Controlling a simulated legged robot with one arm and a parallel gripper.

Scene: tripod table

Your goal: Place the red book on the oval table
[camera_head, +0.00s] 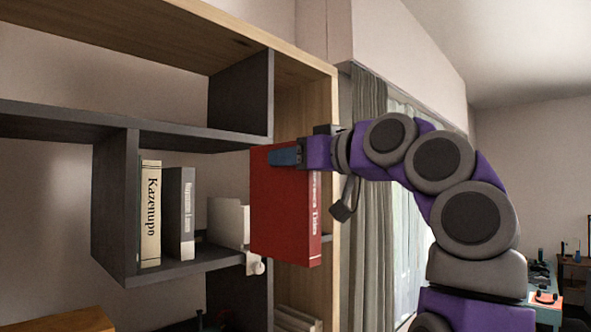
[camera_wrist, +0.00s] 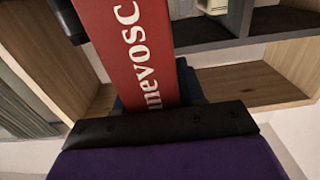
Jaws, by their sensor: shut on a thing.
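The red book (camera_head: 284,215) is upright in the head view, in front of the right part of the shelf unit. My gripper (camera_head: 287,157) is shut on its upper part, with one blue finger across the cover. The wrist view shows the book's red spine (camera_wrist: 128,45) with white lettering, running away from my gripper (camera_wrist: 160,100). The oval table is not recognisable in either view.
A grey and wooden shelf unit (camera_head: 115,205) surrounds the book's left and back. A cream book (camera_head: 150,213) and a grey book (camera_head: 180,213) stand in a compartment, with a white bookend (camera_head: 228,222) nearby. Curtains (camera_head: 368,230) hang behind my arm. Cluttered tables (camera_head: 575,270) show far right.

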